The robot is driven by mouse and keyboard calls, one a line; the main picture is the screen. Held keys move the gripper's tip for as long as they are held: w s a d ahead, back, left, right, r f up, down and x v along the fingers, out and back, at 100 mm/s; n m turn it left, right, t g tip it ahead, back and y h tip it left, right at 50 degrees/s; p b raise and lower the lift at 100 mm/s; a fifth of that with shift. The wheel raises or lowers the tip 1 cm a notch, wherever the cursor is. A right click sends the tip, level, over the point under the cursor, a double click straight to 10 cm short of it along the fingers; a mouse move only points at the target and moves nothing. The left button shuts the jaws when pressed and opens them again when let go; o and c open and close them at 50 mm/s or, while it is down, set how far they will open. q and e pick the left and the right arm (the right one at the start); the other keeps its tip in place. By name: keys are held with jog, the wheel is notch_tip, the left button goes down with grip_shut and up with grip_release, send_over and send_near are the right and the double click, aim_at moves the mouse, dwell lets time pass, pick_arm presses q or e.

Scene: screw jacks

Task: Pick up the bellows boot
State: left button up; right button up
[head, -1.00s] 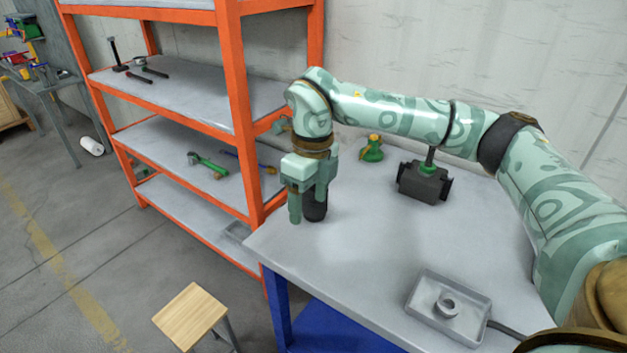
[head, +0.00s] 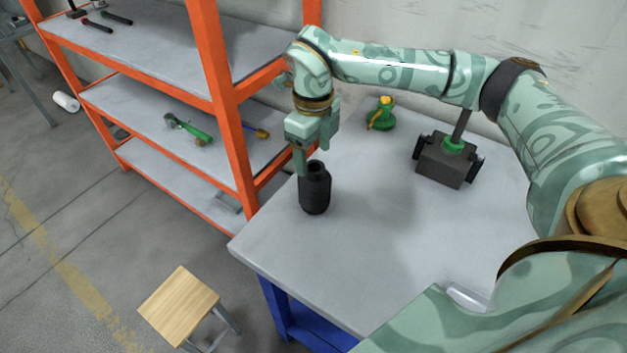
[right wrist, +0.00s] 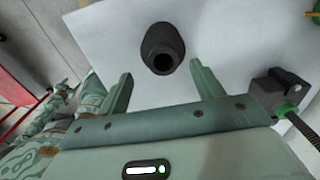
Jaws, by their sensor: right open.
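The bellows boot (head: 314,190) is a black, ribbed, bottle-like piece with a narrower top. It stands upright on the grey table near its left end. My right gripper (head: 312,160) is open and empty, pointing down at the boot's top, slightly behind it in the head view. In the right wrist view the boot (right wrist: 163,48) lies ahead of the open fingers (right wrist: 160,72), roughly centred between them, with clear space on both sides. No touch shows.
A dark block-shaped jack (head: 446,160) with a green collar and a green-and-yellow jack (head: 382,114) stand farther back on the table. An orange-framed shelf (head: 215,90) rises close at left. A wooden stool (head: 179,306) stands on the floor. The tabletop (head: 370,220) right of the boot is clear.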

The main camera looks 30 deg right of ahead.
aim_at(314, 189)
jog(key=f, duration=0.3)
jog(key=f+b, duration=0.1)
jog(key=f, duration=0.1)
jog(key=f+b, duration=0.1)
jog(key=f, duration=0.2)
jog(key=shift+w+d+f, duration=0.1)
jog(key=shift+d+f, duration=0.15)
jog(key=shift+f, duration=0.05)
pick_arm(q)
jog(key=shift+w+d+f, duration=0.1)
jog(key=shift+d+f, duration=0.05)
jog(key=shift+f, duration=0.4)
jog(key=shift+w+d+f, duration=0.1)
jog(key=shift+d+f, duration=0.05)
jog(key=shift+f, duration=0.4)
pick_arm(e)
jog(key=shift+r, duration=0.1)
jog(key=c, duration=1.1)
